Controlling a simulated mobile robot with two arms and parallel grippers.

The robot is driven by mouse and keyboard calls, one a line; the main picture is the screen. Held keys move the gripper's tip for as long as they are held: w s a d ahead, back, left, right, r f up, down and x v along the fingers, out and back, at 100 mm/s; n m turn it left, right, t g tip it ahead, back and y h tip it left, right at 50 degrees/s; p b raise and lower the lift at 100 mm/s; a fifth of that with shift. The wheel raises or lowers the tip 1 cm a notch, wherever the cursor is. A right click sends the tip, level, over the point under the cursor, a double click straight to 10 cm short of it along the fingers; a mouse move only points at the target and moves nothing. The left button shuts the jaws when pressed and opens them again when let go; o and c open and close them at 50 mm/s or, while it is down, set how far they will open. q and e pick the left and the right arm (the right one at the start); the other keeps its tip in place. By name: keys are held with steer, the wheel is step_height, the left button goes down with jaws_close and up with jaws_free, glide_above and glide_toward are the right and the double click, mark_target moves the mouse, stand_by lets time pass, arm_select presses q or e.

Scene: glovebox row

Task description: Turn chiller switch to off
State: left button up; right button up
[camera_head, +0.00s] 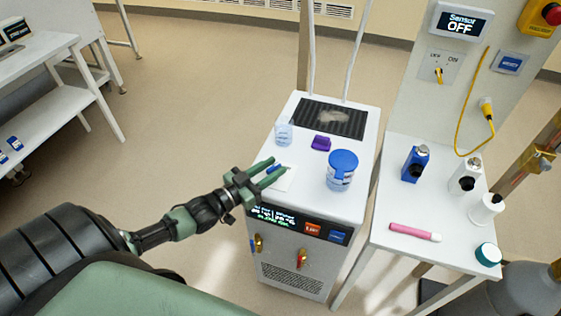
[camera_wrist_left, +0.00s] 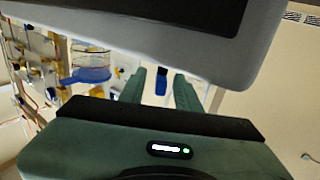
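A white floor unit (camera_head: 345,202) that looks like the chiller stands in the middle of the head view. Its front has a dark display panel (camera_head: 275,216), an orange square (camera_head: 313,228) and a blue square (camera_head: 337,236). I cannot tell which part is its switch. A yellow-levered switch (camera_head: 438,74) marked OFF and ON is on the wall panel at right, under a display reading "Sensor OFF". My left gripper (camera_head: 273,171) is open over the unit's near left top edge. In the left wrist view a blue item (camera_wrist_left: 162,82) shows between the fingers (camera_wrist_left: 160,90), apparently ungripped.
The unit's top carries a blue-lidded jar (camera_head: 341,172), a clear cup (camera_head: 284,133) and a purple block (camera_head: 321,143). A white side table (camera_head: 400,215) at right holds bottles and a pink tube (camera_head: 414,232). Floor is clear at left, before a white bench (camera_head: 50,95).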

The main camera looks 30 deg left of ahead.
mark_target(280, 163)
arm_select(q)
steer(key=shift+x, duration=1.2)
steer(key=shift+w, duration=0.25)
jaws_close()
arm_select(e)
steer(key=shift+w+r, duration=0.2)
steer(key=shift+w, duration=0.35)
